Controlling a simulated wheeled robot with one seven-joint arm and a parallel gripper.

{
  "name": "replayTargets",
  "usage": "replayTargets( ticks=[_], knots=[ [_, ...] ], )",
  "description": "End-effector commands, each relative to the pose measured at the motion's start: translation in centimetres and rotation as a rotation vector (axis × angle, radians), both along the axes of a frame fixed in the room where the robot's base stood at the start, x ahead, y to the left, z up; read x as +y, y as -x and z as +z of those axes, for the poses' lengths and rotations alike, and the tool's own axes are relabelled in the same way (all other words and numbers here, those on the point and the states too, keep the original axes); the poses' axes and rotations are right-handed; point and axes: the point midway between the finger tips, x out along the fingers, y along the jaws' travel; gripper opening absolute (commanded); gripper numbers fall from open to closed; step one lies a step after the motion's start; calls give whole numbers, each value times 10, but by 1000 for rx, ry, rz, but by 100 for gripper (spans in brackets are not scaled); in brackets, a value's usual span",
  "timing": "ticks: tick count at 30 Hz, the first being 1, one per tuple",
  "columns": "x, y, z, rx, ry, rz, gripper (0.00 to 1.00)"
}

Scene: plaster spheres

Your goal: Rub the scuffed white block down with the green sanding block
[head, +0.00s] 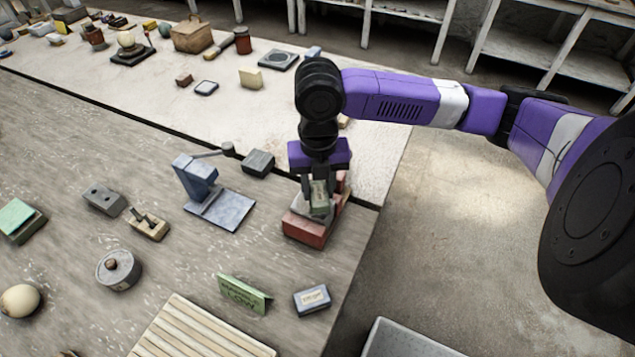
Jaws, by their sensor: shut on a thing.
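My gripper (319,190) points down near the right edge of the grey worktable. It is shut on a small greenish block (319,194), which I take for the green sanding block. Right under it stands a red holder (304,233). A pale grey-white piece (318,217) shows between the green block and the red holder; it may be the scuffed white block. My gripper hides most of it, so I cannot tell its scuffs or whether the green block touches it.
A blue stand (222,209) and a dark block (258,163) are left of the holder. In front are a green folded card (243,293), a small labelled box (312,299) and a slatted board (200,335).

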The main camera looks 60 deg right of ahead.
Motion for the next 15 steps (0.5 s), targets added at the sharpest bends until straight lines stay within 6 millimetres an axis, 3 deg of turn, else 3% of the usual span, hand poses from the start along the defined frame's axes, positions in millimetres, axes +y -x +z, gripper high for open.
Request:
replayTargets(
  ticks=[8, 15],
  knots=[
    [0, 0, 1, 0, 0, 0, 0],
    [0, 0, 19, -1, 1, 1, 0]
  ],
)
